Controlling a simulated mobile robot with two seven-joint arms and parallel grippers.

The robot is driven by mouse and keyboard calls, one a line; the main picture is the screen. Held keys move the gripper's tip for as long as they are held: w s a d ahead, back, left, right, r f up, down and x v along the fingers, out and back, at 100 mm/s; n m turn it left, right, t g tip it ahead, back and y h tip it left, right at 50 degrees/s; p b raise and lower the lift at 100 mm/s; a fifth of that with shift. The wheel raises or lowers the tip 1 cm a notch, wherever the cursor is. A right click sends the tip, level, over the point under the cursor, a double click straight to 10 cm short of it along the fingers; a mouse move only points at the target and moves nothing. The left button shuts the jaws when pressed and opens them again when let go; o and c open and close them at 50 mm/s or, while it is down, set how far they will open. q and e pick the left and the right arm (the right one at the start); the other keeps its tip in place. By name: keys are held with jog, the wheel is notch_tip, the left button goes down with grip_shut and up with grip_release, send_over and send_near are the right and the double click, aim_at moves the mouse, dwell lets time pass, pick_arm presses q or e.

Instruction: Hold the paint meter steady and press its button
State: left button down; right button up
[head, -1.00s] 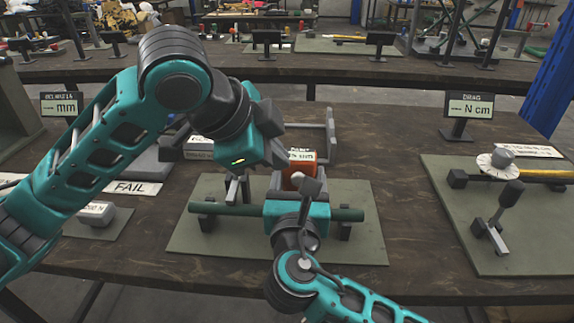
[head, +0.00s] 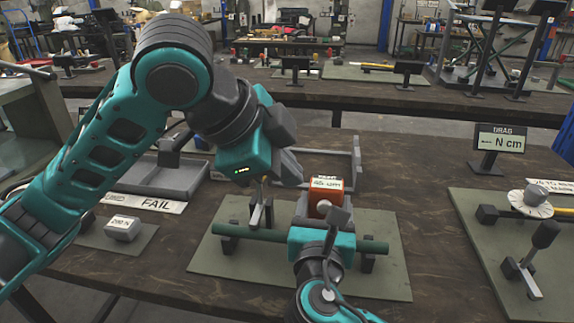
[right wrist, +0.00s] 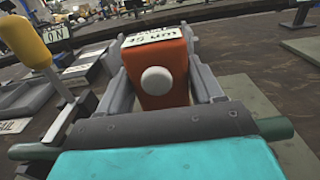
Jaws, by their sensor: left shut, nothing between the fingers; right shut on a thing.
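The paint meter (head: 325,187) is a small orange-red box with a white label on top. It stands upright behind the green bar; its round white button (right wrist: 156,81) faces the right wrist camera. My right gripper (head: 323,212) is shut on the meter, with one grey finger on each side of it in the right wrist view (right wrist: 162,92). My left gripper (head: 290,155) is shut and empty, above and left of the meter, apart from it. It is not in the right wrist view. The label's digits are too blurred to read surely.
A green bar (head: 375,247) lies across supports on a green mat (head: 400,285). A small clamp with a yellow handle (right wrist: 28,42) stands left of the meter. A FAIL sign (head: 155,204), a grey tray (head: 185,182) and a DRAG display (head: 500,140) are nearby.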

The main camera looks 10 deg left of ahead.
jog(key=o, duration=1.3)
